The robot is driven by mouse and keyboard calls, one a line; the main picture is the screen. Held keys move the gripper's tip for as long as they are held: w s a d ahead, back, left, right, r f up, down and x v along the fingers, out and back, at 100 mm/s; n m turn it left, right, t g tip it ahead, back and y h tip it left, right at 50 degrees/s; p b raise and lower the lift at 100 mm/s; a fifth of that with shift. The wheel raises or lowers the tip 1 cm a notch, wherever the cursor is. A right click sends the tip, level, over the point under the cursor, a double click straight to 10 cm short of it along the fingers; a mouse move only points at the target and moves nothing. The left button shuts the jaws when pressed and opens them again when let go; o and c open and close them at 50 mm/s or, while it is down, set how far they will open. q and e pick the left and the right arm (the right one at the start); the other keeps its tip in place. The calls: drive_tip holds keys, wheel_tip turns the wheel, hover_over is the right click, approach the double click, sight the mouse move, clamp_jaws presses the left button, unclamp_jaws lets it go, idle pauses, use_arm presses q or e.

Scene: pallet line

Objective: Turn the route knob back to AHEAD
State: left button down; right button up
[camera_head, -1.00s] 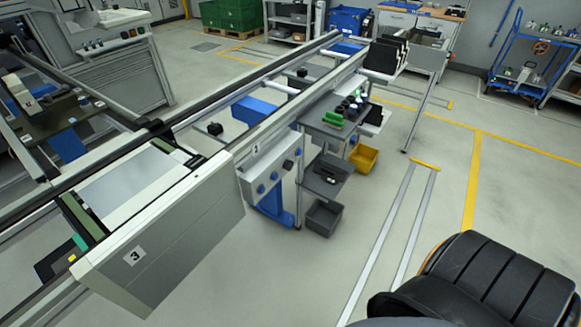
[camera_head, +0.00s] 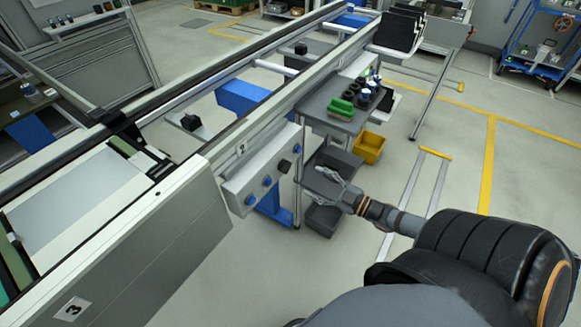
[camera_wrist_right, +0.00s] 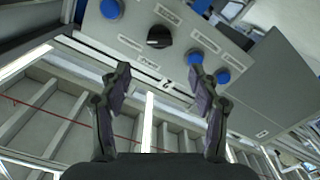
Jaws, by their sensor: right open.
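The route knob (camera_head: 284,166) is a small black knob on a light grey control panel (camera_head: 232,190) on the side of the conveyor line. In the right wrist view the knob (camera_wrist_right: 159,37) sits between blue buttons, with small labels around it. I cannot read which position it points to. My right gripper (camera_head: 318,184) is to the right of the panel, apart from the knob. In the right wrist view its two fingers (camera_wrist_right: 160,80) are spread and empty, with the knob beyond the fingertips. My left gripper is not in view.
Blue buttons (camera_head: 267,181) sit close beside the knob. The conveyor rail (camera_head: 215,150) runs above the panel. A grey cart (camera_head: 335,118) with green and black parts stands behind my right gripper, near a yellow bin (camera_head: 369,147). Floor to the right is mostly clear.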

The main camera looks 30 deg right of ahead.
sight(289, 168)
drive_tip(key=b+x, duration=0.2)
drive_tip(key=x, duration=0.1)
drive_tip(key=b+x, duration=0.2)
drive_tip(key=x, duration=0.1)
drive_tip(key=b+x, duration=0.2)
drive_tip(key=x, duration=0.1)
drive_tip(key=shift+w+f, duration=0.15)
drive_tip(key=shift+f, duration=0.15)
drive_tip(key=shift+w+r+b, duration=0.15)
drive_tip(key=shift+w+b, duration=0.15)
drive_tip(key=shift+b, duration=0.05)
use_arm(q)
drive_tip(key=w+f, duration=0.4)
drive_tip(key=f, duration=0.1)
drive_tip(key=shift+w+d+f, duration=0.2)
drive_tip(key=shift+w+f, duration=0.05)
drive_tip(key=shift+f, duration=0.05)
use_arm(e)
drive_tip(key=shift+r, duration=0.1)
drive_tip(key=shift+c, duration=0.2)
